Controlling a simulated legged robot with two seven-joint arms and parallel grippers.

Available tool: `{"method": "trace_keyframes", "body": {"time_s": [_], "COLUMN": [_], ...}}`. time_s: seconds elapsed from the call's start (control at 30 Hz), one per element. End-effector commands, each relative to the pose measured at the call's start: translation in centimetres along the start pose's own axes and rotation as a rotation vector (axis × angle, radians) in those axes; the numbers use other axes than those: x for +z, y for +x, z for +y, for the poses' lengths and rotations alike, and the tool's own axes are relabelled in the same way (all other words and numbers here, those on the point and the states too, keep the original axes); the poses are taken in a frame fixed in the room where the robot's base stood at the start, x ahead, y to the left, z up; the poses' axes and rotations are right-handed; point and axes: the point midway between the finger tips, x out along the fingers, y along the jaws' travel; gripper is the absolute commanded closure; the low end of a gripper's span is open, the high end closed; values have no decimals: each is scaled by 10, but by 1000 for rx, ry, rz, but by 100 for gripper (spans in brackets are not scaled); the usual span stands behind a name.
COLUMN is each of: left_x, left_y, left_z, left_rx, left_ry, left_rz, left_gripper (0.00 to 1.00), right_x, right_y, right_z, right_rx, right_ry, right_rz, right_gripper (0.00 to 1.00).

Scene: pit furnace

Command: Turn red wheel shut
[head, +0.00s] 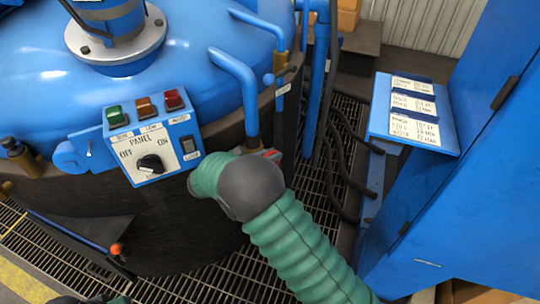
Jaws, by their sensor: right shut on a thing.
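The red wheel (271,153) shows only as a small red edge beside the blue pipe, just right of the furnace body. The rest of it is hidden behind my right wrist. My right gripper (256,155) is at the wheel, shut on it. Its fingers are mostly covered by the grey wrist and green sleeve of my right arm. How far the wheel is turned cannot be seen. My left gripper cannot be made out; only small green and dark parts of my left arm show at the bottom left edge.
A control panel (152,140) with green, orange and red buttons stands left of my right wrist. The blue furnace lid (190,50) fills the upper left. Hoses (335,150) hang to the right. A blue cabinet (450,190) borders the right side. Floor grating (180,285) lies below.

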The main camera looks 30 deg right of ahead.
Motion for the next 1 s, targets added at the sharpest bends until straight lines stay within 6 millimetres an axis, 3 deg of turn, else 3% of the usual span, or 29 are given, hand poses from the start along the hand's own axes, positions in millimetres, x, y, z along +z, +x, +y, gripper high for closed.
{"method": "trace_keyframes", "body": {"time_s": [0.43,1.0], "left_x": [-4,-4], "left_y": [-17,-19], "left_z": [0,0], "left_rx": [0,0], "left_ry": [0,0], "left_rz": [0,0], "left_gripper": [100,100], "right_x": [1,-1], "right_y": [7,10], "right_z": [2,2], "right_rx": [3,5], "right_ry": [3,2], "right_rz": [267,318], "right_gripper": [100,100]}}
